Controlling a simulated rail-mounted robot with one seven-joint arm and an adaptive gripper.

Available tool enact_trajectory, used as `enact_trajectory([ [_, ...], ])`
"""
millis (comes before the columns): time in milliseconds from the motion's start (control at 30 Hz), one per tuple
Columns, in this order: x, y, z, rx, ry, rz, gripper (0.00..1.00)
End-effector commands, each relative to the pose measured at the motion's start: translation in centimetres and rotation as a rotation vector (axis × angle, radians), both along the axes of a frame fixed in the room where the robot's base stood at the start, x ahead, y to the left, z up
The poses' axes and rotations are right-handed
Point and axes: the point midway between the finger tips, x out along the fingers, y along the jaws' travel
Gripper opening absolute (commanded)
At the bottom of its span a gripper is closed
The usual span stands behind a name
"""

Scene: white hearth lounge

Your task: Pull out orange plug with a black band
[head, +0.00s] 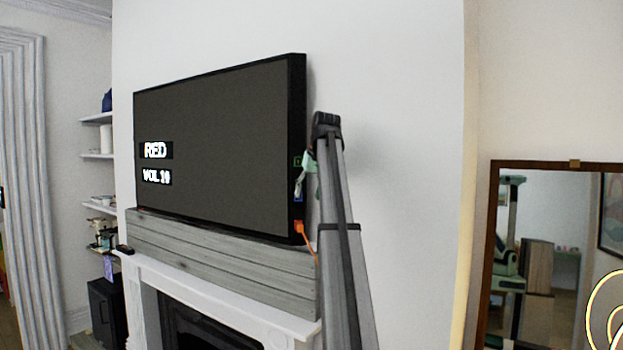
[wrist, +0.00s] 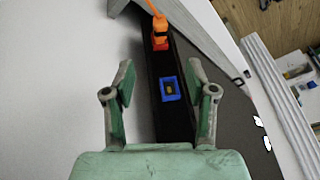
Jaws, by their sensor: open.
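The orange plug (wrist: 160,24) shows at the top of the wrist view, with a dark band around it and an orange cord. It is seated in a red socket (wrist: 160,44) on the narrow black side of the television. In the head view the plug (head: 299,227) is low on that side, its cord hanging down to the right. My gripper (wrist: 163,85) is open and empty, its green fingers on either side of the black edge, near an empty blue socket (wrist: 170,88). In the head view my gripper (head: 299,186) is above the plug, apart from it and partly hidden.
The television (head: 215,145) stands over a grey plank mantel (head: 220,255) and white fireplace. A tall grey frame with a black cap (head: 327,125) rises just right of it. A green socket (head: 297,161) is higher on its side. A mirror (head: 550,250) is at right.

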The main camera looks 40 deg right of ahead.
Motion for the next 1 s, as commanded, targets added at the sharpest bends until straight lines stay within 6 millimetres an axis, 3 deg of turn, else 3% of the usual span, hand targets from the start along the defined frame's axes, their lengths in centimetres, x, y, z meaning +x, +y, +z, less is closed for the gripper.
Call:
enact_trajectory([
  [600,4.2,-0.4,-9.4,0.001,0.0,0.001,0.56],
  [1000,5.0,-0.5,-11.1,0.0,0.0,0.001,0.56],
])
